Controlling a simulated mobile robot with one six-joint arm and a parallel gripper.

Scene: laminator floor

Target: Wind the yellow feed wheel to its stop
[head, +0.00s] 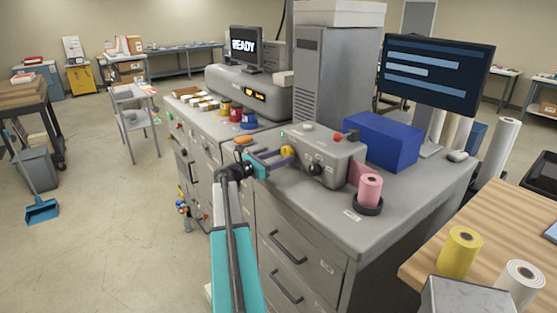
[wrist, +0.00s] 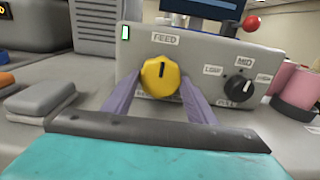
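The yellow feed wheel (wrist: 160,77) sits on the front of a grey control box, under a FEED label, and also shows in the head view (head: 287,152). In the head view my gripper (head: 277,156) reaches the box from the left. A label below the wheel is partly hidden.
A black knob (wrist: 238,88) with a MID label is right of the wheel. A red ball-topped lever (head: 338,136) stands on the box (head: 325,155). Pink rolls (head: 369,187) are at its right, a blue box (head: 383,140) behind. A grey block (wrist: 40,97) lies at left.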

